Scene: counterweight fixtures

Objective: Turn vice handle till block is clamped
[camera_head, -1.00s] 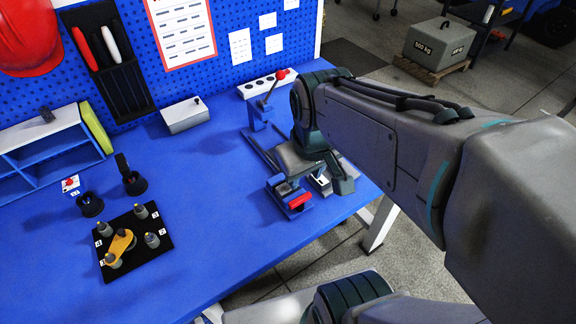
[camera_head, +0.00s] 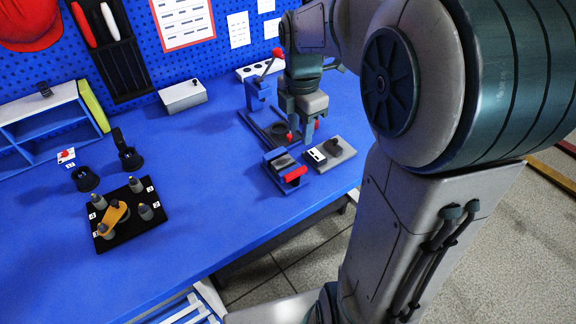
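A blue fixture with a grey top and a red front part (camera_head: 295,174) sits near the table's right front edge; I take it to be part of the vice. Behind it a blue upright (camera_head: 258,94) carries a slanted lever with a red ball end (camera_head: 277,53). Dark rails (camera_head: 254,128) lie on the table between them. My gripper (camera_head: 301,130) points down just right of the upright, over the rails. Small red spots show beside its fingers. Its finger gap, and whether it touches anything, cannot be made out. I cannot tell which part is the block.
A grey piece with a white-faced box (camera_head: 330,153) lies right of the fixture. A black pegged board with an orange piece (camera_head: 113,219), dark cups and a blue shelf stand at the left. A white box (camera_head: 183,96) is at the back. The table's middle is clear.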

